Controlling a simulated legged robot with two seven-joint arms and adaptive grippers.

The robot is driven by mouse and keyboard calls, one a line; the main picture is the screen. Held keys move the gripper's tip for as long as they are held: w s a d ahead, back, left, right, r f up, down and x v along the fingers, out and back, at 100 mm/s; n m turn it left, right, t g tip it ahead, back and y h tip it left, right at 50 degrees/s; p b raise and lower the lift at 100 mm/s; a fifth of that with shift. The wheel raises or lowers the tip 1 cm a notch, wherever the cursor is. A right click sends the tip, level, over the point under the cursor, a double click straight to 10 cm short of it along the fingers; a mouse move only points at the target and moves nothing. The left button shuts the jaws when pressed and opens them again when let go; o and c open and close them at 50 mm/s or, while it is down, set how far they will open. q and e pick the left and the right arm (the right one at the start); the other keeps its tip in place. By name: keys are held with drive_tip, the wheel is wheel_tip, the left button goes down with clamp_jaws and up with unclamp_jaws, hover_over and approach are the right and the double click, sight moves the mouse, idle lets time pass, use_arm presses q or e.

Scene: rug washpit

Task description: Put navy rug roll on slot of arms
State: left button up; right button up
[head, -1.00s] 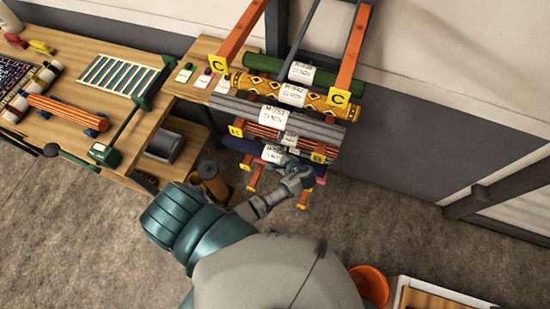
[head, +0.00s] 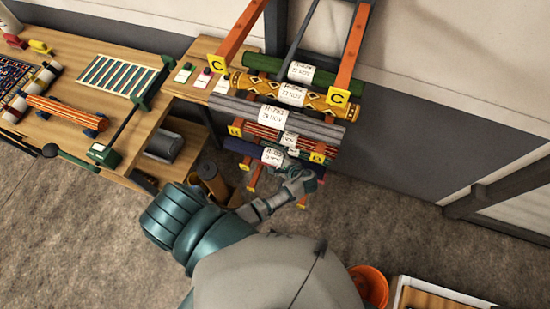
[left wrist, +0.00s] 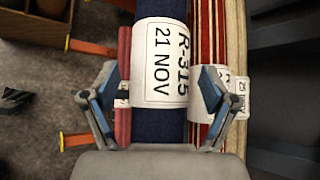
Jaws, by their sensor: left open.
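The navy rug roll (head: 240,147), with a white label, lies across the lower orange arms (head: 252,181) of the wall rack, below the striped roll. In the left wrist view the navy roll (left wrist: 178,125) runs between my left gripper's spread fingers, its label reading R-315, 21 NOV. My left gripper (head: 300,182) is open at the roll's near side; in the left wrist view its fingertips (left wrist: 166,85) stand either side of the roll. A thin red bar or roll (left wrist: 123,75) is by the left finger. The roll's right part is mostly hidden by my gripper. My right gripper is out of view.
A red-and-cream striped roll (left wrist: 232,30) lies close beside the navy one. Grey (head: 230,107), yellow patterned (head: 258,85) and green (head: 262,63) rolls fill higher arms. A workbench (head: 115,55) stands left; an orange bucket (head: 372,285) is on the floor.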

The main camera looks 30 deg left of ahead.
use_arm(q)
drive_tip(key=v, duration=1)
drive_tip(key=shift+d, duration=0.2)
